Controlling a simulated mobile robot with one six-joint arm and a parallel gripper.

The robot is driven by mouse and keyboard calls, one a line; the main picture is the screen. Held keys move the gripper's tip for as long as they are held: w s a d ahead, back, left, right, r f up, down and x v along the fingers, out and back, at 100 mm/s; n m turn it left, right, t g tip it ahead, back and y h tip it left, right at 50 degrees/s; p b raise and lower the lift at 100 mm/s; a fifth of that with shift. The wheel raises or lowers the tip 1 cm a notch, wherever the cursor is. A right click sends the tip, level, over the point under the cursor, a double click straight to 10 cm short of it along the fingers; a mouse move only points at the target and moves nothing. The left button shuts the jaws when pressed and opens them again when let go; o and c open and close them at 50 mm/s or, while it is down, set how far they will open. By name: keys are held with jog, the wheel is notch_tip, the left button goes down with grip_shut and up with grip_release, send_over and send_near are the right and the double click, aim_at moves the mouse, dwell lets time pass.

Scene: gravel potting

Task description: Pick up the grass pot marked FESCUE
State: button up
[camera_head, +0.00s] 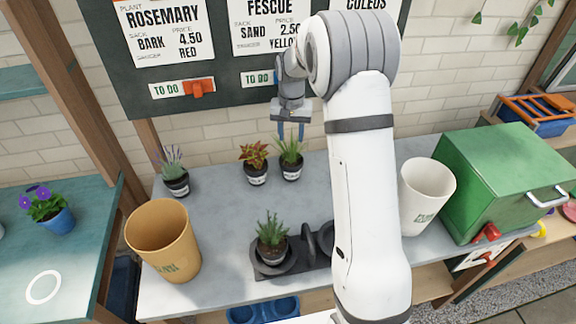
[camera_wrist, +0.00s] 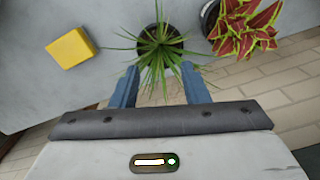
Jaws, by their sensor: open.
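A spiky green grass in a small dark pot with a pale label (camera_head: 291,172) stands at the back of the grey table; the label is too small to read. In the wrist view the grass (camera_wrist: 160,45) sits just beyond the fingertips, with its dark pot partly hidden under the leaves. My gripper (camera_head: 291,136) points down above this pot, its blue fingertips close to the leaf tops. In the wrist view my gripper (camera_wrist: 160,76) is open, one finger on each side of the lower leaves, and holds nothing.
A red-leaved plant (camera_head: 255,165) stands close to the left of the grass, lavender (camera_head: 175,172) farther left. A rosemary-like plant (camera_head: 271,235) sits in a dark holder in front. A yellow block (camera_wrist: 71,48) lies nearby. A tan bucket (camera_head: 163,235) and white bucket (camera_head: 424,195) flank the table.

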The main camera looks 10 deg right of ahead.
aim_at(291, 159)
jog(key=shift+w+f, duration=0.2)
jog(key=shift+f, duration=0.2)
jog(key=f, duration=0.2)
jog(key=f+p, duration=0.1)
jog(key=f, duration=0.2)
jog(key=f+p, duration=0.1)
jog(key=f, duration=0.1)
jog(key=shift+w+d+f, duration=0.2)
jog(key=shift+w+f, duration=0.05)
jog(key=shift+f, duration=0.05)
jog(key=shift+c, duration=0.3)
grip_shut()
